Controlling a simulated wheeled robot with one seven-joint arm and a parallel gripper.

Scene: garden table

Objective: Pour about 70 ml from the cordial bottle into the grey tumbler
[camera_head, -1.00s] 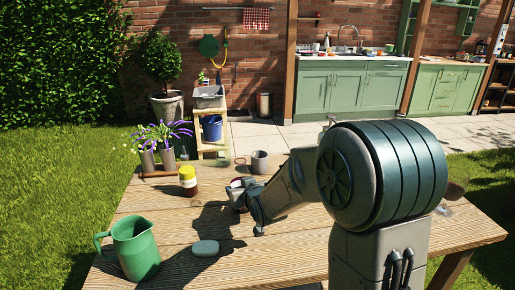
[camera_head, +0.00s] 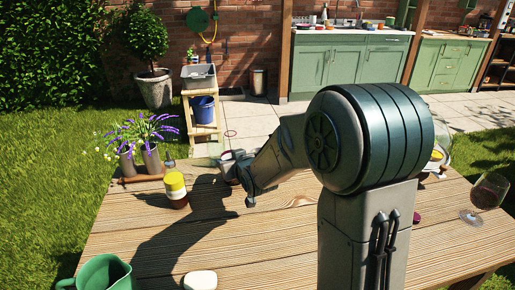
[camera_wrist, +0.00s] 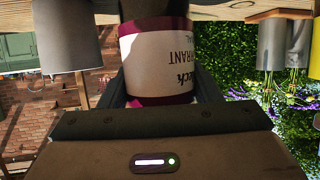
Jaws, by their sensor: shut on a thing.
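My gripper (camera_head: 250,190) is shut on the cordial bottle (camera_wrist: 158,62), which has a dark red body and a white label. The wrist view is upside down, and the bottle looks about upright there. Whether its base touches the table is unclear. In the head view my arm hides most of the bottle. The grey tumbler (camera_wrist: 68,42) stands upright on the table at the left of the wrist view, beside the bottle and apart from it. I cannot make it out clearly in the head view. No pouring shows.
A yellow-lidded jar (camera_head: 175,189) stands left of my gripper. Grey pots of purple flowers (camera_head: 151,160) are behind it. A green jug (camera_head: 103,274) and a white oval thing (camera_head: 200,280) are at the front. A glass of dark red drink (camera_head: 487,190) stands at the right.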

